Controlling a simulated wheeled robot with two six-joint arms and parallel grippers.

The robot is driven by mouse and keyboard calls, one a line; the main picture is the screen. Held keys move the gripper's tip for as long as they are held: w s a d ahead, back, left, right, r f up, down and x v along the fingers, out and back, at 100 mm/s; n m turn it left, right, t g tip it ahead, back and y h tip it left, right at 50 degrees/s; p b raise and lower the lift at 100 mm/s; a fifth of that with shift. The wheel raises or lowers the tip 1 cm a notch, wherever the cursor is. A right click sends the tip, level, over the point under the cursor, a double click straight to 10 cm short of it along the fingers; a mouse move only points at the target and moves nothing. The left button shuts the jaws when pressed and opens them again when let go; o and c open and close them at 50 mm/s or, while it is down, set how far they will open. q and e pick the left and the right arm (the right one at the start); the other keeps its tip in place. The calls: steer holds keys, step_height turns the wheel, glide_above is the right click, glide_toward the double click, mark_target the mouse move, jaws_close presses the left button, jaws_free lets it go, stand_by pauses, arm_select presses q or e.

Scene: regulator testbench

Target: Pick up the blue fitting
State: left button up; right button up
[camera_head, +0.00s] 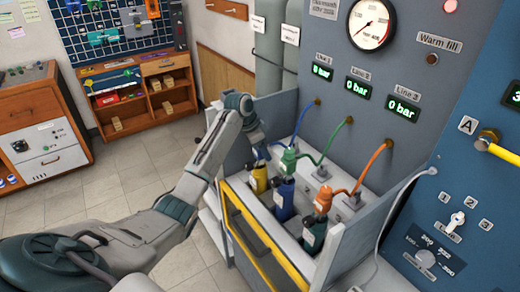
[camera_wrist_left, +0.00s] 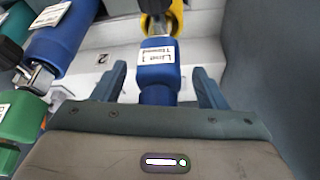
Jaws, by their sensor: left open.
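The blue fitting (camera_wrist_left: 158,72), labelled Line 1, stands between the two spread fingers of my left gripper (camera_wrist_left: 165,85) in the wrist view. The fingers lie on either side of it with visible gaps, and the gripper is open. A yellow cylinder (camera_wrist_left: 170,17) is joined to its far end. In the head view my left gripper (camera_head: 258,148) is over the yellow cylinder (camera_head: 258,178) and largely hides the blue fitting. My right gripper is not in view.
A green fitting (camera_head: 287,162) on a blue cylinder (camera_head: 283,200) and an orange fitting (camera_head: 322,200) on a dark green cylinder (camera_head: 313,234) stand close beside in the bench. Hoses run from them to the grey panel (camera_head: 330,75). A yellow-edged front (camera_head: 262,235) borders the bench.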

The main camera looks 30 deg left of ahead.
arm_select(q)
steer(key=c, duration=1.3)
steer(key=shift+c, duration=0.2)
steer(key=shift+r, duration=0.2)
steer(key=shift+r+b, duration=0.55)
steer(key=shift+r, duration=0.05)
steer(key=shift+b+v, duration=0.55)
steer(key=shift+v, duration=0.45)
steer(key=s+a+r+b, duration=0.1)
steer(key=s+b, duration=0.3)
steer(key=s, duration=1.1)
steer(key=shift+a+r, duration=0.3)
steer(key=shift+a, duration=0.25)
